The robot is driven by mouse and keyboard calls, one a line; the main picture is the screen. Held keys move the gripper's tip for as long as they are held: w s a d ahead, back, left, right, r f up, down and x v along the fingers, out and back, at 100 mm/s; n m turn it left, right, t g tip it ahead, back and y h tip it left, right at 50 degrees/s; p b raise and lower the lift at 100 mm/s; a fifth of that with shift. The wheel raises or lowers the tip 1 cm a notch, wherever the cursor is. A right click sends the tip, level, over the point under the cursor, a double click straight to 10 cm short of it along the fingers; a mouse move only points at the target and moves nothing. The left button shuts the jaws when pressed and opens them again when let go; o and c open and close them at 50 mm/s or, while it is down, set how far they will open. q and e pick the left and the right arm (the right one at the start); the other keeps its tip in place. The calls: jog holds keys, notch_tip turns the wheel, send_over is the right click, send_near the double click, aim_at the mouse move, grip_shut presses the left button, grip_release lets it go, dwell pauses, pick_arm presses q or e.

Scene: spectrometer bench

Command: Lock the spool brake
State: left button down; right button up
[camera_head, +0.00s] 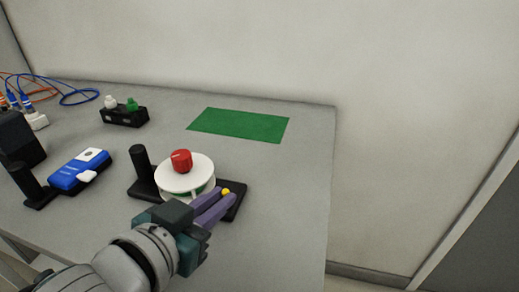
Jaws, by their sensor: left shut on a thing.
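The spool (173,181) is a round white reel with a red knob (181,161) on top. It sits on a black base (233,206) with an upright black post (140,160) at its left. My left gripper (223,199) has purple fingers and reaches in from the lower left, at the front right of the spool. It is shut on a small yellow knob (226,191), which shows at the fingertips. The gripper hides part of the base and the spool's lower front. I cannot see my right gripper.
A blue device (73,174) and a black stand (32,188) are to the left. A black block with white and green knobs (125,117) stands behind. A green mat (238,125) lies at the back. The bench's right side is clear.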

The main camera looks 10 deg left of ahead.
dwell(0.4)
pick_arm(q)
jog(key=c, duration=1.2)
grip_release()
jog(key=shift+o, duration=0.2)
jog(key=shift+s, duration=0.1)
jog(key=shift+s+r, duration=0.15)
jog(key=shift+s, duration=0.2)
jog(key=p+v, duration=0.1)
jog(key=v, duration=0.8)
jog(key=shift+a+p, duration=0.1)
jog(key=shift+p, duration=0.25)
